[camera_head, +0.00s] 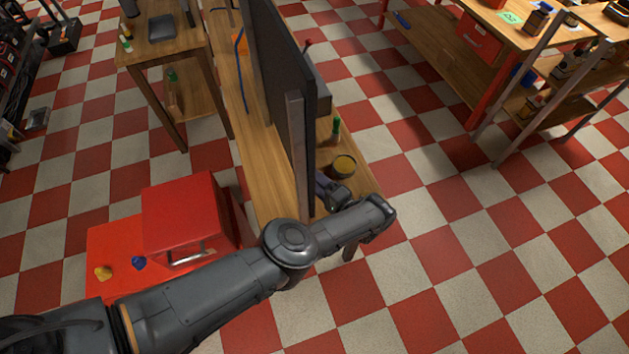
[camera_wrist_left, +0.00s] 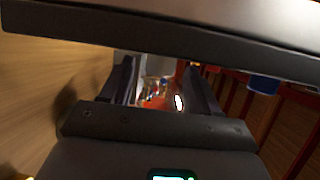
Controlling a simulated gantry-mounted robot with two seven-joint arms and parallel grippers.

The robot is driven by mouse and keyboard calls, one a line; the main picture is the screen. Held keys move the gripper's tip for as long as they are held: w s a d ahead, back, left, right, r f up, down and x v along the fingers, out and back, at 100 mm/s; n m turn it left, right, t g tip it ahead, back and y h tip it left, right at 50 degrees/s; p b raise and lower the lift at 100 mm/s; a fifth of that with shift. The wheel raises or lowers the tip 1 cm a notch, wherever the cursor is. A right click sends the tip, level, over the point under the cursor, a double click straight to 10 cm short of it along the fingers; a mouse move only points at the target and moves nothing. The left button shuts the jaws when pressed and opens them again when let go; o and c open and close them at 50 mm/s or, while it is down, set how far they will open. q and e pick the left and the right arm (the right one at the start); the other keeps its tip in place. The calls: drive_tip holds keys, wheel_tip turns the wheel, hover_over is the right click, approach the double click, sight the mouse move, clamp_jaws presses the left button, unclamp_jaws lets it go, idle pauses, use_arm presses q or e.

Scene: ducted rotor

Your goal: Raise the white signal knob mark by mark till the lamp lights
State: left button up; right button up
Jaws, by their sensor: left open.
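I cannot make out the white signal knob or the lamp for sure in either view. A small bright white spot (camera_wrist_left: 179,102) shows between the fingers in the left wrist view, but it is too small to identify. My left gripper (camera_head: 331,189) is beside the lower end of a dark upright panel (camera_head: 283,95), which partly hides it in the head view. In the left wrist view my left gripper (camera_wrist_left: 162,82) has its two fingers apart, with nothing clearly held. My right gripper is in neither view.
The panel stands on a long wooden bench (camera_head: 262,150). A round can (camera_head: 343,167) and a green bottle (camera_head: 335,131) stand close to my left gripper. A wooden workbench (camera_head: 440,45) stands at right, beyond open checkered floor.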

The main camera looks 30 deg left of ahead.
use_arm(q)
drive_tip(key=c, duration=1)
drive_tip(key=g+h+p, duration=0.1)
drive_tip(key=h+p, duration=0.1)
drive_tip(key=r+m+g+h+p, duration=0.1)
drive_tip(key=p, duration=0.2)
drive_tip(key=m+g+h+p, duration=0.1)
drive_tip(key=h+p, duration=0.1)
drive_tip(key=p, duration=0.1)
drive_tip(key=shift+w+a+r+h, duration=0.15)
drive_tip(key=shift+r+h, duration=0.1)
drive_tip(key=shift+h, duration=0.05)
drive_tip(key=shift+c, duration=0.2)
drive_tip(key=shift+f, duration=0.1)
drive_tip(key=o, duration=1)
drive_tip(key=shift+o, duration=0.2)
